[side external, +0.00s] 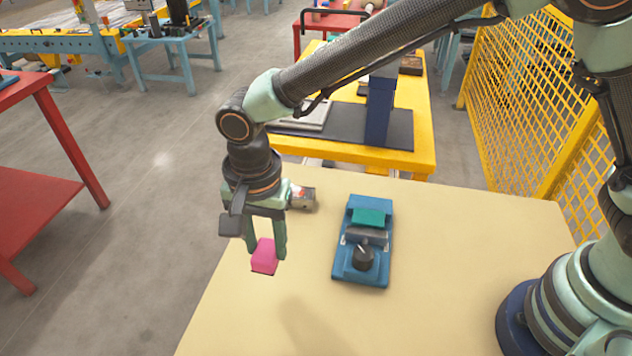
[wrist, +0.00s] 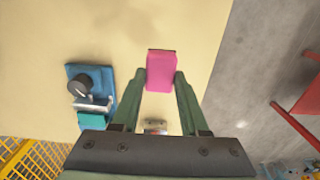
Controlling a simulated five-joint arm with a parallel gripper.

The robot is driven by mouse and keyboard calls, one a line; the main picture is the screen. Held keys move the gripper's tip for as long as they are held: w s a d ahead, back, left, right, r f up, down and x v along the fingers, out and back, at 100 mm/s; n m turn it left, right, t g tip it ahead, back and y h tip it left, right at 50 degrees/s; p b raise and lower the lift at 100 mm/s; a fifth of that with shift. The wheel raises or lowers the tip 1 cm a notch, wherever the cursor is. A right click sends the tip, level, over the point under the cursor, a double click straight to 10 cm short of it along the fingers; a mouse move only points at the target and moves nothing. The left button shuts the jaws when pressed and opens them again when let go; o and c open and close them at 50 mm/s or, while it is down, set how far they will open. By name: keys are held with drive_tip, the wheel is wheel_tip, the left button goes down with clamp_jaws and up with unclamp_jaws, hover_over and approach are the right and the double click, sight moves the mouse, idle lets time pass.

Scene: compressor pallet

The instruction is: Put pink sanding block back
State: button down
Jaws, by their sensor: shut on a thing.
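The pink sanding block (side external: 264,256) is between the fingertips of my gripper (side external: 266,246). My gripper is shut on it and holds it near the left edge of the tan table. In the wrist view the pink block (wrist: 161,71) shows between the two green fingers of my gripper (wrist: 161,80). How high the block is above the table is hard to tell.
A blue fixture (side external: 362,262) with a green block (side external: 369,217) and a black knob stands on the tan table (side external: 460,280), right of my gripper. A silver and red cylindrical thing (side external: 302,197) lies behind my gripper. Yellow mesh fencing (side external: 530,100) stands at the right. The table's front is clear.

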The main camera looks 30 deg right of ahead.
sight(267, 247)
wheel_tip(267, 247, down, 8)
drive_tip(key=shift+f, duration=0.15)
idle(0.3)
drive_tip(key=shift+c, duration=2.1)
unclamp_jaws()
drive_tip(key=shift+f, duration=0.1)
wheel_tip(267, 247, up, 12)
drive_tip(key=shift+r, duration=0.1)
drive_tip(key=w+d+r+n+t, duration=0.1)
drive_tip(key=w+d+r+n, duration=0.15)
drive_tip(key=d+r, duration=0.55)
drive_tip(key=s+d+r+n+t, duration=0.1)
drive_tip(key=s+d+n, duration=0.1)
drive_tip(key=d, duration=0.6)
drive_tip(key=s+d+r+n+t, duration=0.1)
drive_tip(key=s+d+n+t, duration=0.1)
drive_tip(key=d, duration=0.6)
drive_tip(key=s+d+r+n+t, duration=0.1)
drive_tip(key=s+d+n, duration=0.1)
drive_tip(key=d, duration=0.6)
drive_tip(key=shift+s+d+r+t, duration=0.15)
drive_tip(key=shift+s+r+t, duration=0.2)
drive_tip(key=shift+s, duration=0.4)
